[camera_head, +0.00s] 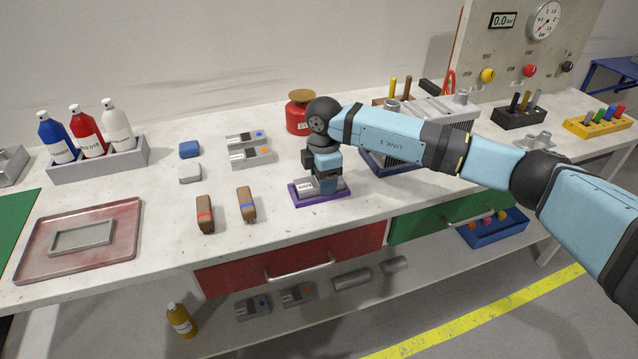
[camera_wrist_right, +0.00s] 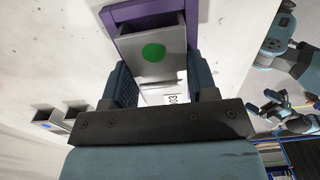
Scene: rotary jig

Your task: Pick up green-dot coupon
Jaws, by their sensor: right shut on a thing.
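The green-dot coupon is a grey metal block (camera_wrist_right: 150,45) with a round green dot on its face. In the head view the coupon (camera_head: 305,187) sits at the purple tray (camera_head: 322,200), its dot hidden and a white label showing. My right gripper (camera_head: 327,184) reaches down over it from above. In the right wrist view its two fingers (camera_wrist_right: 160,82) stand on either side of the coupon, shut on it. The purple tray also shows behind the coupon there (camera_wrist_right: 120,12). I cannot tell whether the coupon is clear of the tray. My left gripper is not in the head view.
Two grey coupons with blue and orange dots (camera_head: 252,155) lie behind to the left. Two brown brushes (camera_head: 246,205) lie left of the purple tray. A red can (camera_head: 298,116) stands behind my wrist. A ribbed grey fixture (camera_head: 392,160) is close on the right.

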